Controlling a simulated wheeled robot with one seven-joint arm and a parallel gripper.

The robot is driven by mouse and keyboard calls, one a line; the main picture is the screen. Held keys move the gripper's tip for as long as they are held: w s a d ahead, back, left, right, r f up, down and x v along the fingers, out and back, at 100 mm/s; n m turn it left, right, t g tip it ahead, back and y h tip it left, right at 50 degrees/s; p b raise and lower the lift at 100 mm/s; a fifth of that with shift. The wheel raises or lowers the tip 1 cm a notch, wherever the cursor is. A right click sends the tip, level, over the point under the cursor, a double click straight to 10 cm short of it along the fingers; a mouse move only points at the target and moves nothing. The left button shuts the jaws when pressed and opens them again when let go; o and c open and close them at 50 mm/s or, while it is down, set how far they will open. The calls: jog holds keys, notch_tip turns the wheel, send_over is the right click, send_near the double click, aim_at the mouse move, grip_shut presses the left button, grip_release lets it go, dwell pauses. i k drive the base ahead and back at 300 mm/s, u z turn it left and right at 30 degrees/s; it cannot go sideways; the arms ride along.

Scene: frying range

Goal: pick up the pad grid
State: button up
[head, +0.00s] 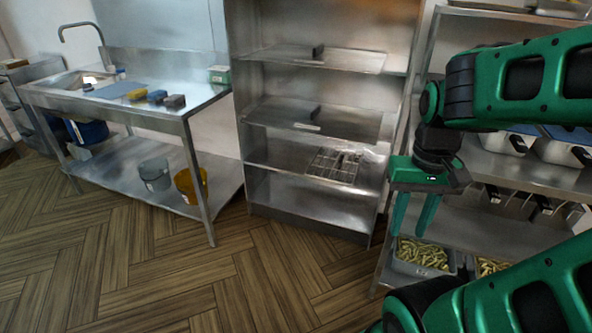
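A metal grid (333,166), which looks like the pad grid, lies on a lower shelf of the tall steel rack (318,217) in the middle of the view. It is flat, with several rectangular openings, and its right end catches a bright glare. My gripper (412,220) points down to the right of the grid, in front of the right-hand shelving. Its two green fingers are apart with nothing between them. The gripper does not touch the grid.
A steel sink table (150,110) with sponges, cloths and buckets stands at left. The wooden floor (220,270) ahead is clear.

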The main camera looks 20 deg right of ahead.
aim_at(336, 161)
jog(key=u, duration=1.65)
jog(key=i, duration=2.05)
jog(key=z, duration=2.7)
jog(key=i, duration=0.35)
jog(key=z, duration=0.1)
